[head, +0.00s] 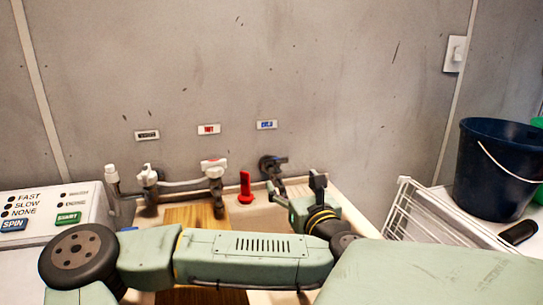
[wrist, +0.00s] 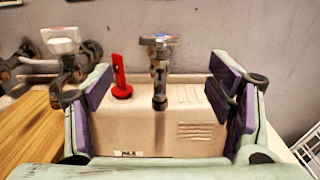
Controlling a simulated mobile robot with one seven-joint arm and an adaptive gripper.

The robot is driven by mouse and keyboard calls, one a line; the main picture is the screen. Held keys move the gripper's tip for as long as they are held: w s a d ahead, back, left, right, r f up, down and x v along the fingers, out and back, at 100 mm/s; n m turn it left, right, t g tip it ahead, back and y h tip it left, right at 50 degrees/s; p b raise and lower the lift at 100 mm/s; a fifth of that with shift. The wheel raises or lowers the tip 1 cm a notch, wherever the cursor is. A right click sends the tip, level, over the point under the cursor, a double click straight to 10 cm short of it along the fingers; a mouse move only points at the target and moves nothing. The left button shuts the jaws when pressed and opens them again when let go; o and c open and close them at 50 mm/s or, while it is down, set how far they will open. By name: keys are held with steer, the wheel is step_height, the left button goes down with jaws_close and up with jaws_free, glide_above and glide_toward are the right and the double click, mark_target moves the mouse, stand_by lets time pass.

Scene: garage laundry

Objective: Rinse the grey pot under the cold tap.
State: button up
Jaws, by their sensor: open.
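In the wrist view the tap (wrist: 159,70) stands between my fingers, farther off, with a gap on both sides. My gripper (head: 297,196) is open and empty above the pale sink (head: 340,200); its purple-padded fingers also show in the wrist view (wrist: 163,85). I cannot make out the grey pot in either view. My arm hides much of the sink in the head view.
A white-handled tap (head: 214,172) and a red upright piece (head: 245,188) are left of the cold tap. A wooden board (head: 190,215) covers the sink's left part. A white rack (head: 425,220), a dark handle (head: 518,233) and a blue bucket (head: 492,175) are at the right.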

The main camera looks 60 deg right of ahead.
mark_target(279, 165)
steer(key=p+x, duration=0.3)
steer(key=x, duration=0.7)
steer(key=shift+r, duration=0.15)
steer(key=shift+w+d+p, duration=0.3)
steer(key=shift+w+d, duration=0.15)
steer(key=shift+c, duration=0.4)
